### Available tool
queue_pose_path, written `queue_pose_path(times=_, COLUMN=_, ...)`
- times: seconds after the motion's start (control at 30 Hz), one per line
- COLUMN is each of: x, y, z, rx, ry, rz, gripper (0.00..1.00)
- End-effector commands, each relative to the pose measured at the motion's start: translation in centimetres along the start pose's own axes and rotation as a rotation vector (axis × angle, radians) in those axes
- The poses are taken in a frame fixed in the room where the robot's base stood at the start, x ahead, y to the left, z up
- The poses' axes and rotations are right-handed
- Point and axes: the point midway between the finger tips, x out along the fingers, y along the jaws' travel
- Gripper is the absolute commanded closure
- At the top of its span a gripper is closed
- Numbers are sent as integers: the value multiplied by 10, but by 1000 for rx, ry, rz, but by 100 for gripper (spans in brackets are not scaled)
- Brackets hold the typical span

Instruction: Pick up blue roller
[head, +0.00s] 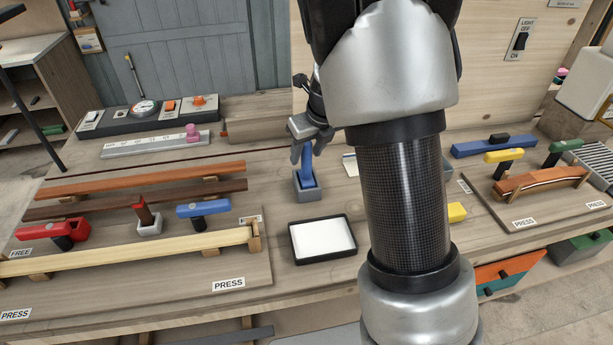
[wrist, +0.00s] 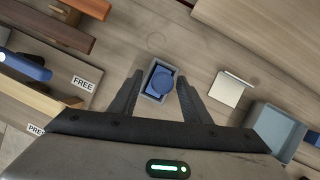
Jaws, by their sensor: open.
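The blue roller (head: 306,168) stands upright in a small grey holder (head: 307,191) on the workbench. In the wrist view the roller (wrist: 161,80) shows from above as a round blue end inside the grey holder (wrist: 152,97). My gripper (head: 308,152) points down over the roller. In the wrist view my gripper (wrist: 159,79) is open, with one finger on each side of the roller and holder. I cannot tell whether either finger touches the roller.
A black-rimmed white tray (head: 322,260) lies in front of the holder. To the left is a board with wooden strips, a red clamp (head: 62,232), a blue clamp (head: 204,208) and a red-handled tool (head: 143,212). A curved wooden piece (head: 540,182) with clamps stands at right.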

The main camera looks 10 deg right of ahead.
Motion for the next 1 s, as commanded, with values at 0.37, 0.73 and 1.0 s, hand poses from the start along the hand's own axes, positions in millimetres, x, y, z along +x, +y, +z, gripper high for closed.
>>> queue_pose_path(times=0.37, x=40, y=-2, z=5, rx=0, ry=1, rz=-1, gripper=57)
queue_pose_path(times=0.73, x=39, y=-1, z=5, rx=0, ry=1, rz=-1, gripper=92)
queue_pose_path(times=1.0, x=38, y=-2, z=6, rx=0, ry=0, rz=-1, gripper=100)
